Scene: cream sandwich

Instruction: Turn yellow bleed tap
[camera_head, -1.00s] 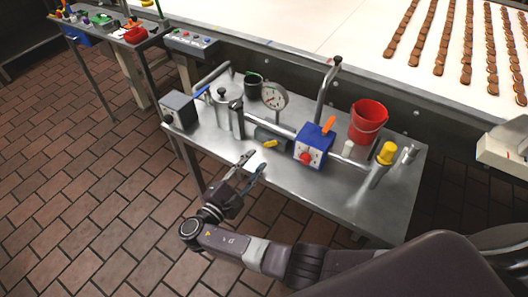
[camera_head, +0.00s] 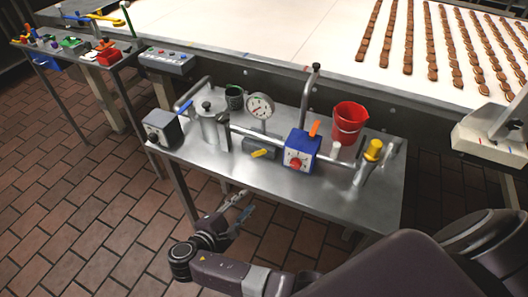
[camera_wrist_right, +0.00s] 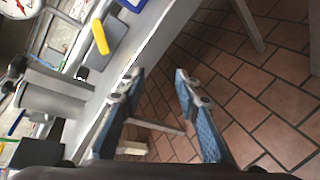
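A yellow tap handle (camera_head: 263,153) sits on a small dark grey block near the front edge of the steel table (camera_head: 225,171), left of a blue box. It also shows in the right wrist view (camera_wrist_right: 100,37), upper left of the fingers. My right gripper (camera_head: 246,202) is in front of the table's front edge, apart from the tap. In the right wrist view my right gripper (camera_wrist_right: 158,78) has its two fingers spread with nothing between them but floor beyond. My left gripper is not in view.
The blue box (camera_head: 301,150) has a red knob and an orange lever. A gauge (camera_head: 260,106), metal pot (camera_head: 208,126), grey box (camera_head: 161,129), red bucket (camera_head: 349,122) and yellow-topped fitting (camera_head: 373,150) stand around the tap. The tabletop's front strip is bare.

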